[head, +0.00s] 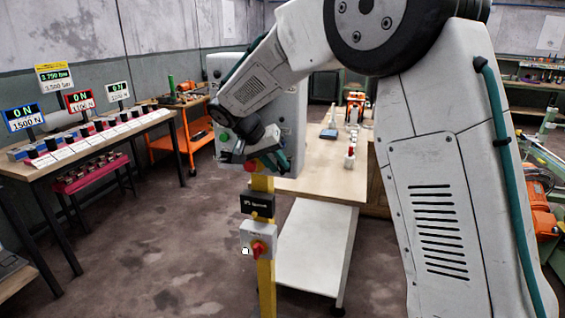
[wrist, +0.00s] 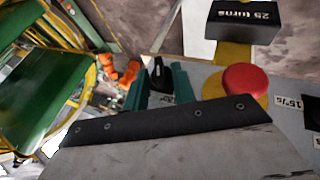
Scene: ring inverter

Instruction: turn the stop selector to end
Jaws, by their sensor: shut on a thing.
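A black selector knob (wrist: 159,74) stands on the grey panel in the wrist view. My gripper (wrist: 160,87) has one teal finger on each side of it and is shut on it. The knob's lower part and most of its scale marks are hidden by the fingers and the dark bar in front. In the head view my gripper (head: 279,160) is at the small panel on top of the yellow post (head: 264,232). The knob itself cannot be made out there.
A red mushroom button (wrist: 245,81) sits right of the knob, below a black "25 turns" display (wrist: 243,21). A box with a red switch (head: 258,248) is lower on the post. A grey cabinet (head: 292,110) and wooden bench (head: 325,178) stand close behind.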

